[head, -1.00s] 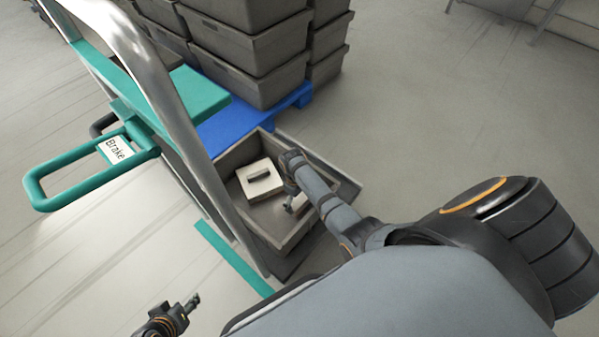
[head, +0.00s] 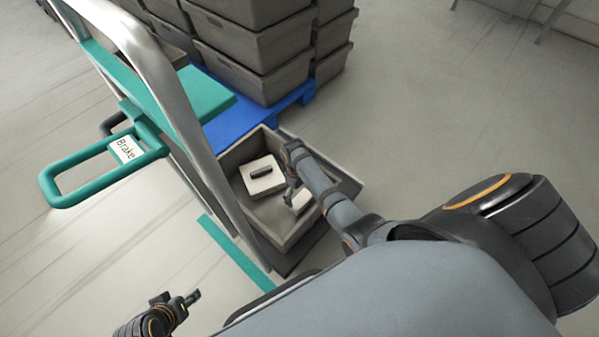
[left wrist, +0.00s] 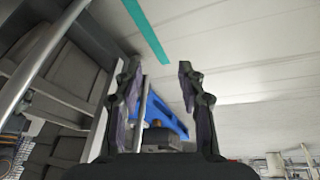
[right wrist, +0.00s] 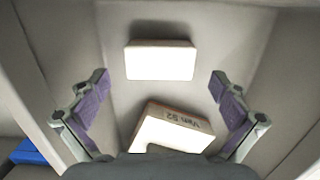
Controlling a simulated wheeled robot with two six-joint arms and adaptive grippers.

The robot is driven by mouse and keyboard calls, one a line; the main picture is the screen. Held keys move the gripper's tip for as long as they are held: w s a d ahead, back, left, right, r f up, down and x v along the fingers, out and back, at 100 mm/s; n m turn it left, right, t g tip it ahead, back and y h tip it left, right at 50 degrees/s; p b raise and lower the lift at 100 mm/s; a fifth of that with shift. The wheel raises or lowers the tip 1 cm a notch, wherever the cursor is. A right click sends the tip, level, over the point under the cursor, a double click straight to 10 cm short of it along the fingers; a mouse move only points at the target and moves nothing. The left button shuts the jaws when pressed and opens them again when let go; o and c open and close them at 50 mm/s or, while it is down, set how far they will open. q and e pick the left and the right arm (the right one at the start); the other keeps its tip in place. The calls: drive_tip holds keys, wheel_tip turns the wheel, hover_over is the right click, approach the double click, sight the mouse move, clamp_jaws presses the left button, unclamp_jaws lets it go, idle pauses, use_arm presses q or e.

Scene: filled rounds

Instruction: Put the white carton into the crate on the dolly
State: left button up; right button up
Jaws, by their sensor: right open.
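One carton (head: 264,178) has a dark mark on top; the other, a plain-looking white carton (head: 302,201), is partly hidden by my right gripper (head: 291,196). In the right wrist view a plain white carton (right wrist: 160,62) lies flat, apart from a lettered carton (right wrist: 165,128) lying at an angle. My right gripper is open and empty above them, fingers on either side of the view. My left gripper (left wrist: 158,72) is open and empty, outside the crate.
A silver-framed cart with a teal brake handle (head: 105,172) stands left of the crate. Stacked grey bins (head: 255,50) stand on a blue pallet (head: 240,122) behind. A teal floor strip (head: 235,253) runs beside the crate. Floor at right is clear.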

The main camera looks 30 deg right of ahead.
sight(299, 198)
use_arm(q)
drive_tip(key=r+g+p, duration=0.1)
drive_tip(key=s+a+r+p, duration=0.1)
drive_tip(key=r, duration=0.1)
drive_tip(key=r+g+p, duration=0.1)
drive_tip(key=shift+s+a+r+g+y, duration=0.15)
drive_tip(key=shift+a+r+g+y, duration=0.15)
drive_tip(key=shift+a+r+y, duration=0.1)
use_arm(e)
wheel_tip(299, 198, up, 9)
drive_tip(key=w, duration=0.1)
drive_tip(key=shift+a+r, duration=0.15)
drive_tip(key=shift+a, duration=0.05)
drive_tip(key=s+r+m+t, duration=0.1)
drive_tip(key=s+r, duration=0.1)
drive_tip(key=s, duration=0.7)
drive_tip(key=s+r+m+t, duration=0.2)
drive_tip(key=s, duration=0.7)
drive_tip(key=shift+s+a+y, duration=0.4)
drive_tip(key=shift+a, duration=0.05)
